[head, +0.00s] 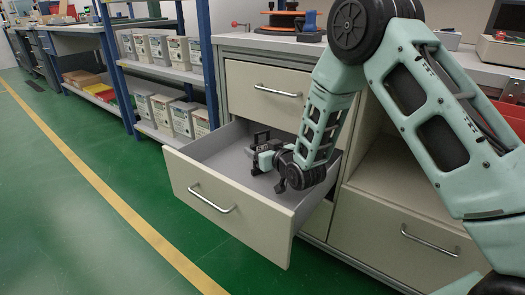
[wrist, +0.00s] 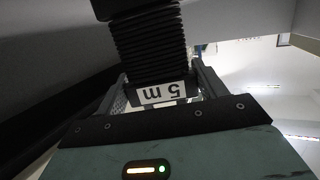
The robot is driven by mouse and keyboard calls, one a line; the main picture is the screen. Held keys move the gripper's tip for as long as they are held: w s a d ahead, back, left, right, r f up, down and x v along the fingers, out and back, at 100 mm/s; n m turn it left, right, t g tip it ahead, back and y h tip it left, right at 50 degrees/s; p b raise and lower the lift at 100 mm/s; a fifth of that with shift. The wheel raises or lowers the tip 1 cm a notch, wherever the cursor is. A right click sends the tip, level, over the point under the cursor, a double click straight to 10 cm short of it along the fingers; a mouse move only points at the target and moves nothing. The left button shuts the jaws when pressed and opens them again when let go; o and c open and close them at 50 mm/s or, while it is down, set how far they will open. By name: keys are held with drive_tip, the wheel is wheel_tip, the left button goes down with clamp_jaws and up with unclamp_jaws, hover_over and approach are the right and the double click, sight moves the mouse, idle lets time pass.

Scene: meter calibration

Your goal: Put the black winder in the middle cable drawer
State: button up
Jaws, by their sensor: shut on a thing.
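The middle cable drawer (head: 215,195) is pulled out of the grey-beige cabinet, and its grey inside shows. My gripper (head: 265,160) is inside the drawer's outline, over its rear part. It is shut on the black winder, which shows in the wrist view as a black ribbed body (wrist: 147,45) with a white "5 m" label, upside down there, between the fingers (wrist: 165,90). In the head view the winder is small and dark and hard to separate from the fingers. I cannot tell whether it touches the drawer floor.
A closed drawer (head: 262,88) is above the open one, and another front (head: 317,215) shows below. An orange-and-black reel (head: 280,22) stands on the worktop. The green floor in front is clear.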

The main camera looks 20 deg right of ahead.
drive_tip(key=shift+f, duration=0.15)
drive_tip(key=o, duration=1)
drive_tip(key=shift+r, duration=0.25)
drive_tip(key=p+v, duration=0.2)
drive_tip(key=v, duration=0.5)
drive_tip(key=shift+s+p, duration=0.25)
drive_tip(key=shift+p, duration=0.05)
